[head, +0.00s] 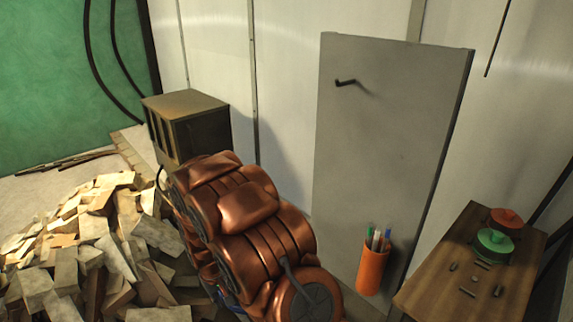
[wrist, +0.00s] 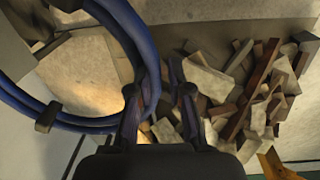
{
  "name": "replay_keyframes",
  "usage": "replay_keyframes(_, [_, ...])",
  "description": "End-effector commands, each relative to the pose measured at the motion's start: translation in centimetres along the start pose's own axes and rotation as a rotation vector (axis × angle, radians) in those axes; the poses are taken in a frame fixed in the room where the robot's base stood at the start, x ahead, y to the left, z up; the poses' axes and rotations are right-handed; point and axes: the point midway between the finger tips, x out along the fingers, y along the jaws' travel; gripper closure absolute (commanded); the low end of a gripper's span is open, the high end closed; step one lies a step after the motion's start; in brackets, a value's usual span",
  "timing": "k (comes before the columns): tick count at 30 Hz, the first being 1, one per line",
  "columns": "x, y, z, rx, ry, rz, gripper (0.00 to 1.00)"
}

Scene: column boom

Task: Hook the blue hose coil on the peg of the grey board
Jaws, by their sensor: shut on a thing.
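The blue hose coil (wrist: 133,38) fills the upper left of the wrist view as a thick loop with dark bands around it. My gripper (wrist: 160,92) is shut on the coil's near side, with the hose passing between its fingers. The far left part of the loop runs out of the wrist view. In the head view my arm hides the gripper and nearly all of the coil. The grey board (head: 385,150) stands upright against the wall in the head view. Its dark peg (head: 346,82) sticks out near the upper left, and nothing hangs on it.
An orange cup (head: 372,268) with pens is on the board's lower part. A wooden table (head: 440,285) at right holds a green object (head: 495,241) and a red one (head: 507,218). A rubble pile (head: 95,250) lies at left, before a dark cabinet (head: 190,120).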

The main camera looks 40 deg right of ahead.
Motion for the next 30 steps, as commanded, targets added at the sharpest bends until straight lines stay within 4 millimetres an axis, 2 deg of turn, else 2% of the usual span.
replay_keyframes(4, [-1.2, 4.2, 0.0, -0.045, 0.010, 0.135, 1.00])
replay_keyframes(9, [-3.6, 9.4, 0.1, -0.078, 0.019, 0.339, 1.00])
replay_keyframes(17, [-7.8, 16.0, -0.2, -0.084, 0.036, 0.636, 1.00])
replay_keyframes(23, [-12.3, 21.2, -0.4, -0.070, 0.042, 0.894, 1.00])
replay_keyframes(30, [-19.4, 26.6, -0.5, -0.048, 0.039, 1.189, 1.00])
